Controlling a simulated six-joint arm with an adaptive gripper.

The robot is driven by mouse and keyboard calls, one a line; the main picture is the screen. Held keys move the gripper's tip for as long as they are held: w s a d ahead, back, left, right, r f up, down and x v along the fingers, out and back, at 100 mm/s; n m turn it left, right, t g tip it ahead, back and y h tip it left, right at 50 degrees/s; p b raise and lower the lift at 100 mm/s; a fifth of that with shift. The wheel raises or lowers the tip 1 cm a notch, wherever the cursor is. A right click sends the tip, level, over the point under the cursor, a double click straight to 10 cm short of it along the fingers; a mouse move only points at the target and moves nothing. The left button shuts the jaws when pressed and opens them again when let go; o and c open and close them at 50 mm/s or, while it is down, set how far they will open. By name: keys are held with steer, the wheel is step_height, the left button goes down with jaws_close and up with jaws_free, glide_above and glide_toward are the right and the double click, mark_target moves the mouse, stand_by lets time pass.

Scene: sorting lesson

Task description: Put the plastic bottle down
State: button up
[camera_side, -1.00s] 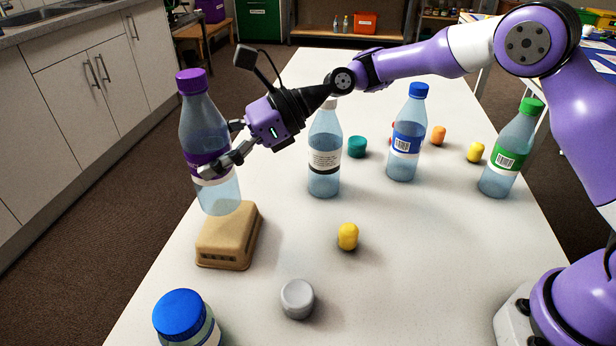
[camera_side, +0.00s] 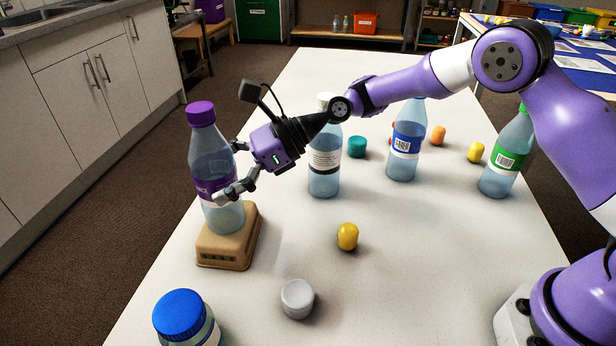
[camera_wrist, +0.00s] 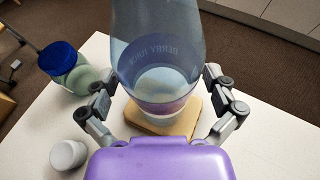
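The plastic bottle (camera_side: 211,155) is clear blue with a purple cap and a purple label. It stands near upright over a tan block (camera_side: 225,252) at the table's left edge. Its base overlaps the block's top; I cannot tell whether it touches or hovers just above. My gripper (camera_side: 228,172) comes from the right, with its fingers on either side of the bottle at label height. In the wrist view the bottle (camera_wrist: 155,50) fills the space between my fingers (camera_wrist: 158,82), and the block (camera_wrist: 165,124) shows beneath it. The bottle's far side is hidden.
A blue-capped jar (camera_side: 182,318) and a grey cap (camera_side: 297,298) lie in front. A yellow piece (camera_side: 347,236) lies mid-table. A white-capped bottle (camera_side: 324,165), a blue-capped bottle (camera_side: 405,145) and a green-capped bottle (camera_side: 505,160) stand to the right.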

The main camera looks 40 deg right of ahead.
steer(key=shift+r, duration=0.15)
steer(key=s+d+r+n+h, duration=0.2)
steer(key=d+r, duration=0.1)
steer(key=d, duration=0.3)
steer(key=s+d+r+n+h, duration=0.1)
steer(key=s+d+r+n, duration=0.2)
steer(key=d, duration=0.3)
steer(key=s+d+n+t+h, duration=0.2)
steer(key=s+d+n+h, duration=0.8)
steer(key=s+d+n, duration=0.4)
steer(key=s+n, duration=0.2)
steer(key=s, duration=0.1)
steer(key=shift+d+f, duration=0.15)
